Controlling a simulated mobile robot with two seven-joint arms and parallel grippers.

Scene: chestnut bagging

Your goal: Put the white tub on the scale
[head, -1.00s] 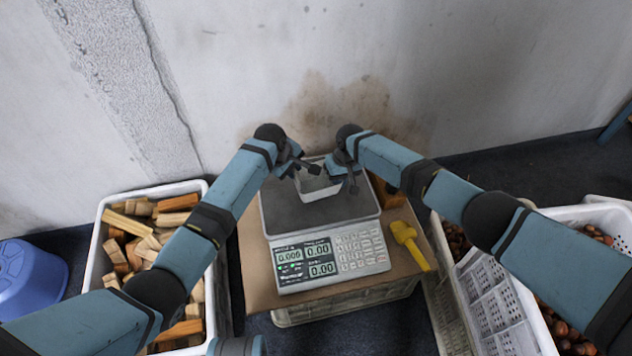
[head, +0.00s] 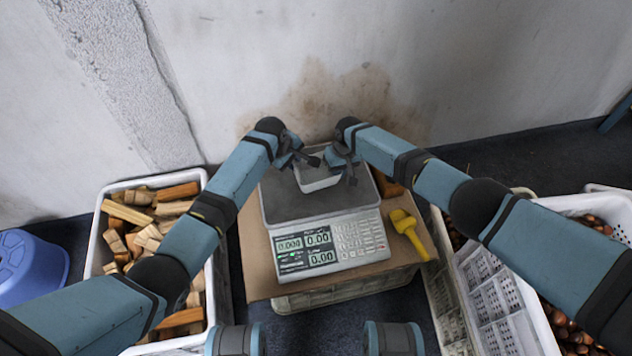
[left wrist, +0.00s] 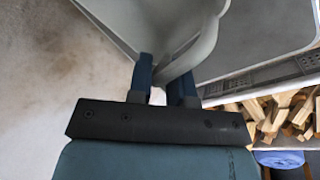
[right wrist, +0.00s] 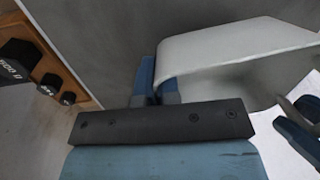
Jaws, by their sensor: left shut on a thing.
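The white tub (head: 318,185) is over the back part of the grey scale's pan (head: 282,205). I cannot tell whether its base touches the pan. My right gripper (head: 345,162) is at the tub's right side. In the right wrist view (right wrist: 157,85) its fingers are close together with the tub's wall between them. The scale's display (head: 305,252) appears to read zeros. The grippers hide part of the tub's rim.
The scale stands on a brown board (head: 258,285) on a crate. A yellow scoop (head: 408,232) lies right of the scale. Crates with chestnuts (head: 570,335) are at right. A wall rises behind.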

